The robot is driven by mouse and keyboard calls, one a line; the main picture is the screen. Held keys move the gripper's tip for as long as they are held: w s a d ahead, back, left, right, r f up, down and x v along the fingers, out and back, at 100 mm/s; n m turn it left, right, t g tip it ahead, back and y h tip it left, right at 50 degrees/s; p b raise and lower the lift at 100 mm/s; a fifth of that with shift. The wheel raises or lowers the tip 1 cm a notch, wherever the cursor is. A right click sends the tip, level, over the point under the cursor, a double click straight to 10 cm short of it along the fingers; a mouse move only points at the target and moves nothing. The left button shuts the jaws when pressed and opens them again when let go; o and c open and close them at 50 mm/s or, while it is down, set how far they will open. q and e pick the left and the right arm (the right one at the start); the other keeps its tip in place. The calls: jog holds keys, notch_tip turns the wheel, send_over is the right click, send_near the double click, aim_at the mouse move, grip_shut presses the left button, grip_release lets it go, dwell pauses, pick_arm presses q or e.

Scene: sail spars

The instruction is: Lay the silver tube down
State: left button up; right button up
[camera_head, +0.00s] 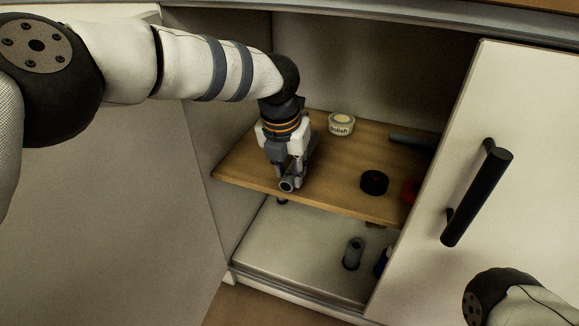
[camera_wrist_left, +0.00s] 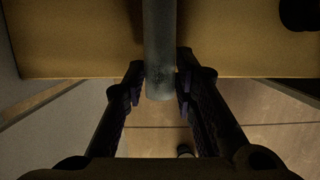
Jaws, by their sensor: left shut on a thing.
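The silver tube (camera_head: 287,185) is in my left gripper (camera_head: 292,174), over the front part of the wooden shelf (camera_head: 325,185) inside the cabinet. Its round open end points toward the shelf's front edge. In the left wrist view the tube (camera_wrist_left: 160,50) runs between the two fingers of the gripper (camera_wrist_left: 160,82), and its near end sticks out past the shelf edge. The gripper is shut on it. The tube looks roughly level; whether it touches the shelf I cannot tell. My right gripper is not in view; only part of that arm shows at lower right.
A tin of polish (camera_head: 341,125), a black round thing (camera_head: 374,182), a grey cylinder (camera_head: 410,139) and a red thing (camera_head: 408,192) are on the shelf. Below stand a grey cylinder (camera_head: 353,253) and a blue thing (camera_head: 381,262). A white door (camera_head: 500,120) with a black handle (camera_head: 477,192) bounds the right.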

pick_arm(q)
jog(key=shift+f+b, duration=0.3)
jog(key=shift+f, duration=0.55)
jog(key=o, duration=1.1)
jog(key=shift+c, duration=0.2)
jog(key=shift+c, duration=0.9)
jog(key=shift+r, duration=0.15)
notch_tip(320, 180, up, 7)
jog(key=p, duration=0.3)
